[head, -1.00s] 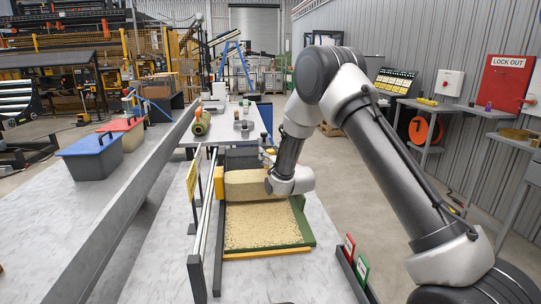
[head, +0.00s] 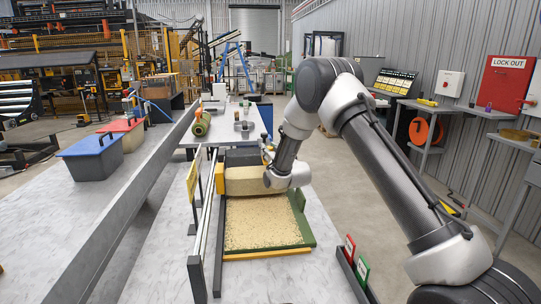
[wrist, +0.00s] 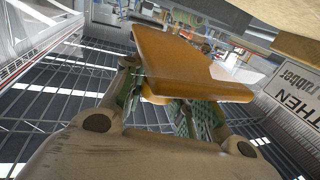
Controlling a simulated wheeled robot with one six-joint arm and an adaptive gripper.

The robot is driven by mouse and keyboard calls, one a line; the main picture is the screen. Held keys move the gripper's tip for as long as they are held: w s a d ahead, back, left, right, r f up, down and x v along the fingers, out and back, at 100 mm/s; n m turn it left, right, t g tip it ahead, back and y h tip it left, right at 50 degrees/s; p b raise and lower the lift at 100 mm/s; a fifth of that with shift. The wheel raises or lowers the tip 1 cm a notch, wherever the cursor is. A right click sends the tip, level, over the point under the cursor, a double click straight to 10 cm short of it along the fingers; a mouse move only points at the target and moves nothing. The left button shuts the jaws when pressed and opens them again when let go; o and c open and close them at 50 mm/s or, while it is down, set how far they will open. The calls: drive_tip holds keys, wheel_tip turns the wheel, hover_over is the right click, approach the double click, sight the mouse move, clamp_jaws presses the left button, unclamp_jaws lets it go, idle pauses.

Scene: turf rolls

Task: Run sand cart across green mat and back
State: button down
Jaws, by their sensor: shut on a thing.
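The sand cart (head: 250,181), a wide tan box with a yellow end (head: 220,178), stands across the far part of the green mat. The mat's green border (head: 305,232) shows at the right and front, and pale sand (head: 262,222) covers its near part. My gripper (wrist: 170,100) is shut on an orange handle (wrist: 185,62) in the wrist view. In the head view my wrist covers the cart's right end, and the fingers and handle cannot be made out there. The mat beneath and behind the cart is hidden.
A yellow strip (head: 268,254) edges the mat's front. A metal rail (head: 204,225) and a yellow sign (head: 193,175) run along its left. Red and green cards (head: 362,270) stand at the right front. A long grey beam (head: 125,200) and lidded bins (head: 90,158) lie farther left.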

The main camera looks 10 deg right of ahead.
drive_tip(key=w, duration=0.5)
drive_tip(key=shift+w+r, duration=0.15)
drive_tip(key=shift+w, duration=0.1)
drive_tip(key=c, duration=1.1)
unclamp_jaws()
drive_tip(key=shift+w, duration=0.1)
drive_tip(key=v, duration=1.2)
